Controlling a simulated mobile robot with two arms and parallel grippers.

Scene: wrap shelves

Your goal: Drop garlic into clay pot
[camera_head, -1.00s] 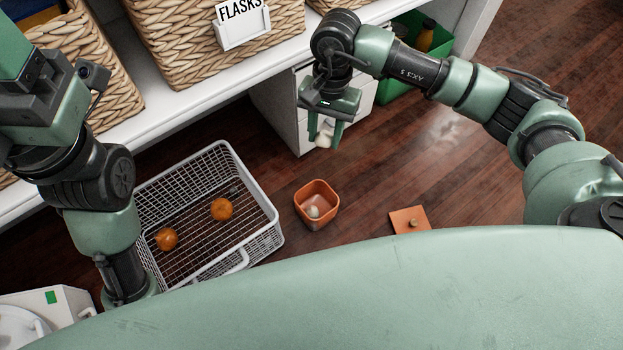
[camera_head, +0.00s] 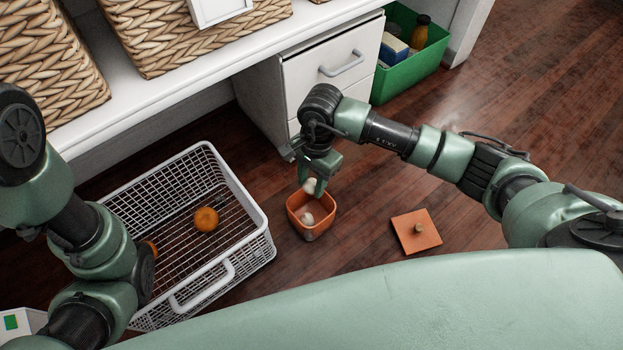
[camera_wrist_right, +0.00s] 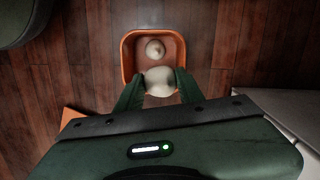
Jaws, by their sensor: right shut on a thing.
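The orange clay pot (camera_head: 312,222) stands open on the wooden floor, with one garlic bulb (camera_head: 306,219) inside. My right gripper (camera_head: 314,187) is shut on another garlic bulb (camera_head: 310,185) and holds it over the pot. In the right wrist view, the held garlic (camera_wrist_right: 160,81) is between the fingertips at the near side of the pot (camera_wrist_right: 131,48), and the other bulb (camera_wrist_right: 155,49) lies inside. The pot's square lid (camera_head: 404,232) lies on the floor to the right. My left arm shows at the left, but its gripper is out of view.
A white wire basket (camera_head: 262,212) with oranges (camera_head: 206,219) stands left of the pot. A white shelf unit with a drawer (camera_head: 335,62) and wicker baskets (camera_head: 190,38) is behind. A green bin (camera_head: 412,72) is at the back right. Floor between pot and lid is clear.

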